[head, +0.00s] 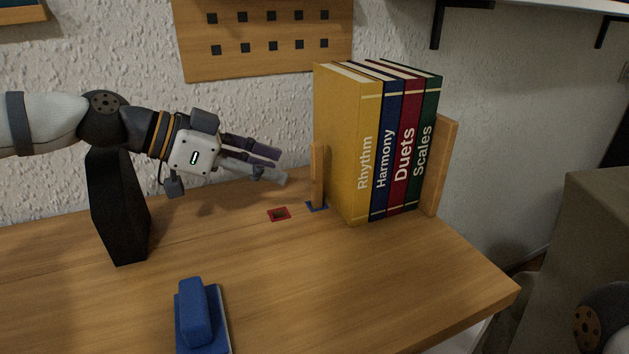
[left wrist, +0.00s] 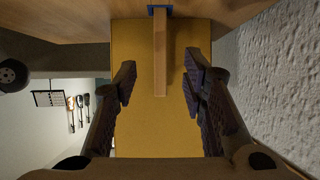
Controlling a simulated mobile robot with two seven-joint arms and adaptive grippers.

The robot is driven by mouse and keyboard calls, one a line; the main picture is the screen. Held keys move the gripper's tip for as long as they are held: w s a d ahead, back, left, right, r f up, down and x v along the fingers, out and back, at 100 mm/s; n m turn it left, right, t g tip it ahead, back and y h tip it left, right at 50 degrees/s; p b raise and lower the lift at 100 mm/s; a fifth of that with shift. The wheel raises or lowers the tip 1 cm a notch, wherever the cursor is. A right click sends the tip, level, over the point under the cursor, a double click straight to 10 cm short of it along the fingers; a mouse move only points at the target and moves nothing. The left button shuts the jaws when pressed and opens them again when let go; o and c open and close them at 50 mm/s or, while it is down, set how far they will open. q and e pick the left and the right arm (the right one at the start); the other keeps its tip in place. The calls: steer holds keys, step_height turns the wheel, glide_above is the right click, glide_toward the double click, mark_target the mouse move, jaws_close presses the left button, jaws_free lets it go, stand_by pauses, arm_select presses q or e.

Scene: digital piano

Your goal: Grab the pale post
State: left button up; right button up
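The pale post (head: 317,176) is a slim wooden upright. It stands on a small blue-marked square (head: 317,206) on the desk, by the left side of the yellow Rhythm book (head: 338,140). My left gripper (head: 275,167) is in the air just left of the post, its fingers pointing at it. In the left wrist view the post (left wrist: 160,60) lies between the two spread fingers (left wrist: 160,78), with a gap on each side and the yellow book behind. The gripper is open and holds nothing. My right gripper is not in view.
Harmony, Duets and Scales books stand right of Rhythm, with a wooden bookend (head: 444,165) at the end. A red-framed square (head: 278,214) is on the desk (head: 330,290). A blue object (head: 196,315) lies in front; a black tapered block (head: 117,210) stands left, under my arm.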

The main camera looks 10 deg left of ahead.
mark_target(312, 174)
arm_select(q)
steer(key=x, duration=0.8)
steer(key=shift+w+d+r, duration=0.15)
steer(key=shift+r, duration=0.15)
jaws_close()
